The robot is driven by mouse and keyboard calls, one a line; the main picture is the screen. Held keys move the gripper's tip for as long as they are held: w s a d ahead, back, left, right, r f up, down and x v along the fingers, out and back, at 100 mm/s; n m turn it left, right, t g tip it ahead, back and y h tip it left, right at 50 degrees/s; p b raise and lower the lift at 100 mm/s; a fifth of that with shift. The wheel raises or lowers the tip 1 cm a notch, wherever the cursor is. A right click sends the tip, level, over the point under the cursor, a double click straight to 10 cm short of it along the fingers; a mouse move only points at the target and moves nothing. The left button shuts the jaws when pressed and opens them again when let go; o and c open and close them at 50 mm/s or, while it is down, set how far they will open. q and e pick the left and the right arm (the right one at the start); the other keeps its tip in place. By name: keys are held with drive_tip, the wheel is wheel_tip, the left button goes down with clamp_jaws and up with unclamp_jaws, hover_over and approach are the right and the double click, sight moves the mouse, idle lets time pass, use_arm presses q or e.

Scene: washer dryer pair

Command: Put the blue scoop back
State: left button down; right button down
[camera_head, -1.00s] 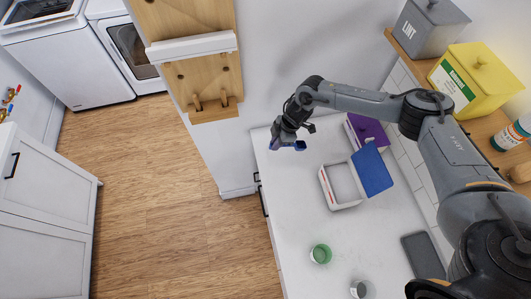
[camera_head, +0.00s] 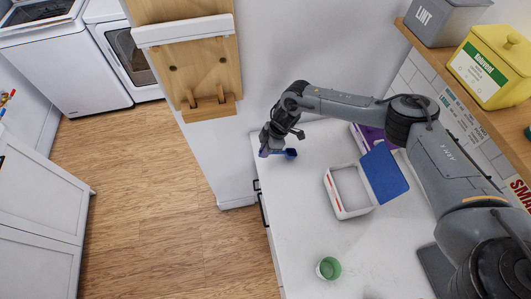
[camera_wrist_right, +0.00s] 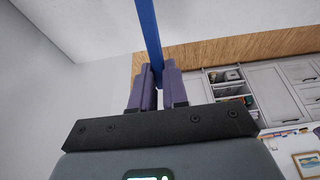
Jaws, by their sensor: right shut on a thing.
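My right gripper (camera_head: 268,148) is shut on the blue scoop (camera_head: 290,154) above the far left corner of the white counter. In the head view the scoop's blue end sticks out to the right of the fingers. In the right wrist view the blue handle (camera_wrist_right: 149,32) runs up from between the purple-grey fingers (camera_wrist_right: 156,88). A white box (camera_head: 347,208) with its blue lid (camera_head: 385,174) open stands on the counter. The inside of the box looks empty from here. My left gripper is not in view.
A wooden wall rack (camera_head: 205,72) with two pegs hangs left of the counter. A green cup (camera_head: 328,268) stands at the front. A purple box (camera_head: 366,136) is partly hidden behind my arm. A yellow canister (camera_head: 490,66) and a grey LINT bin (camera_head: 433,20) sit on the right shelf.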

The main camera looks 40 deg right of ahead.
drive_tip(key=shift+f, duration=0.1)
drive_tip(key=shift+f, duration=0.15)
drive_tip(key=c, duration=1.1)
unclamp_jaws()
